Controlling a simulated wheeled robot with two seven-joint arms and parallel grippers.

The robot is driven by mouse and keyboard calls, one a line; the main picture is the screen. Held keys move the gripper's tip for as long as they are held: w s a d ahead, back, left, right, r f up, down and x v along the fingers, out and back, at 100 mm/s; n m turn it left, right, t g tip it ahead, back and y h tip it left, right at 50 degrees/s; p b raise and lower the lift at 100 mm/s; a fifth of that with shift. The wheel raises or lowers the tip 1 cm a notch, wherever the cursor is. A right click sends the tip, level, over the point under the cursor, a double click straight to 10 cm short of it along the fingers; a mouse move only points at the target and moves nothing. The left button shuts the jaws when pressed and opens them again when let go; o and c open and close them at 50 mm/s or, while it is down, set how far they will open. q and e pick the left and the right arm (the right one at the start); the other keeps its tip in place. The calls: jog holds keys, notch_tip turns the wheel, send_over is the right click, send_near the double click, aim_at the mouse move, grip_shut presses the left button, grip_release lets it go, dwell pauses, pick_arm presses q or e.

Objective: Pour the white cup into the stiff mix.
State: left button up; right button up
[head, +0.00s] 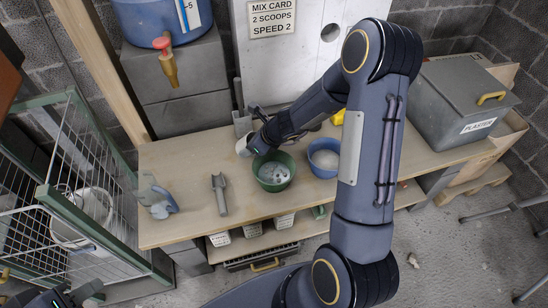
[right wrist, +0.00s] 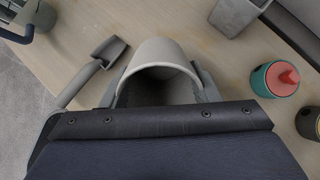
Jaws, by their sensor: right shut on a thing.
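The white cup (head: 243,145) is in my right gripper (head: 257,143), just behind and left of a green bucket (head: 286,184) in the head view. In the right wrist view the cup (right wrist: 158,50) is close up, its mouth and shaded inside showing; I cannot tell how full it is. The green bucket stands on the bench with a grey, lumpy mix (head: 272,173) in it, which I take as the stiff mix. No stream shows between cup and bucket. My left gripper (head: 76,297) is at the bottom left corner, partly cut off; its jaws are unclear.
A blue bucket (head: 324,146) with pale contents stands right of the green one. A grey scoop (head: 220,195) and a clear jug (head: 158,199) are on the wooden bench (head: 190,150) to the left. A plaster bin (head: 455,100) stands right; a wire cage (head: 60,180) left.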

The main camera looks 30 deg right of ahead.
aim_at(242, 149)
jog(key=shift+w+a+f+g+h+p, duration=0.5)
jog(key=shift+g+p, duration=0.3)
jog(key=shift+p, duration=4.45)
jog(key=shift+w+a+f+g+h+p, duration=0.3)
jog(key=shift+w+f+g+h+p, duration=0.35)
jog(key=shift+p, duration=4.6)
jog(key=shift+g+b+x, duration=0.25)
jog(key=shift+b+x, duration=0.5)
jog(key=shift+b, duration=0.1)
jog(key=shift+w+a+f+b, duration=0.15)
jog(key=shift+f+b, duration=0.2)
jog(key=shift+b, duration=0.2)
jog(key=shift+w+g, duration=0.1)
jog(key=shift+g, duration=0.3)
jog(key=shift+w+a+f+g+h+b, duration=0.1)
jog(key=shift+w+f+g+h+b, duration=0.2)
jog(key=shift+f, duration=0.1)
jog(key=shift+w+a+f+g+h+b, duration=0.15)
jog(key=shift+f+g+b, duration=0.15)
jog(key=shift+f, duration=0.1)
jog(key=shift+w+a+g+h+b, duration=0.2)
jog(key=shift+g+h+b, duration=0.1)
jog(key=shift+b, duration=0.45)
jog(key=shift+w+r+g+b, duration=0.1)
jog(key=shift+g+b, duration=0.2)
jog(key=shift+b, duration=0.15)
